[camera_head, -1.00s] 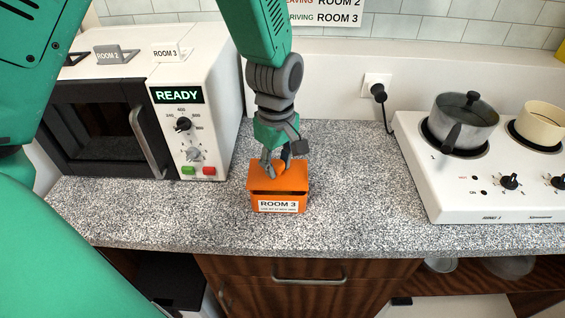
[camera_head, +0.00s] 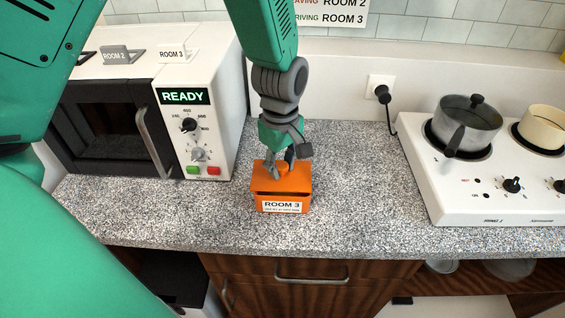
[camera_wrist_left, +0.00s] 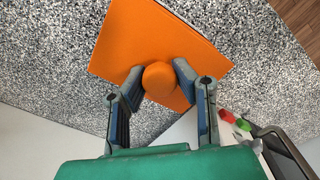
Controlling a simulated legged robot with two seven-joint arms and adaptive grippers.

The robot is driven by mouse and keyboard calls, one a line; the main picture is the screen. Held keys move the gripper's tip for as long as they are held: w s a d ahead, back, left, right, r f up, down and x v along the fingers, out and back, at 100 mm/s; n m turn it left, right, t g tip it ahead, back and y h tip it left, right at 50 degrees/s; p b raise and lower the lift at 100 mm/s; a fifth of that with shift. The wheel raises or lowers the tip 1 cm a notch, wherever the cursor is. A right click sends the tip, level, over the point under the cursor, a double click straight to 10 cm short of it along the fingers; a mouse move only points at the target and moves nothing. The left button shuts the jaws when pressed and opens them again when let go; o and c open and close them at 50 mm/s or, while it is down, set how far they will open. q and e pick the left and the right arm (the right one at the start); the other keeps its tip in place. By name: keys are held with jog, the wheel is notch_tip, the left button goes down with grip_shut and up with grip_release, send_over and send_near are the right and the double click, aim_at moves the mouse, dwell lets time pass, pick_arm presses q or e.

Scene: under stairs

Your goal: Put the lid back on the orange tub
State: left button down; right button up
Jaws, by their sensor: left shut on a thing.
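The orange tub (camera_head: 268,207) stands on the speckled counter and carries a white "ROOM 3" label on its front. Its orange lid (camera_head: 299,176) covers the top, with a dark slot or gap showing below its front edge. I cannot tell whether the lid is fully seated. My left gripper (camera_head: 281,167) comes down from above and is shut on the lid's round knob. In the left wrist view, my left gripper (camera_wrist_left: 158,76) has one finger on each side of the orange knob (camera_wrist_left: 159,80), above the flat lid (camera_wrist_left: 150,40). My right gripper is not in view.
A white microwave (camera_head: 216,110) reading "READY" stands left of the tub. A white hob (camera_head: 475,200) with a grey pot (camera_head: 467,125) and a cream pot (camera_head: 543,125) is at the right. Bare counter (camera_head: 355,190) lies between tub and hob.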

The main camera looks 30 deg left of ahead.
pick_arm(q)
jog(key=shift+d+f, duration=0.2)
jog(key=shift+d, duration=0.1)
jog(key=shift+f, duration=0.15)
jog(key=shift+a+f, duration=0.2)
jog(key=shift+f, duration=0.05)
dwell(0.4)
jog(key=c, duration=0.7)
grip_release()
jog(key=shift+c, duration=0.2)
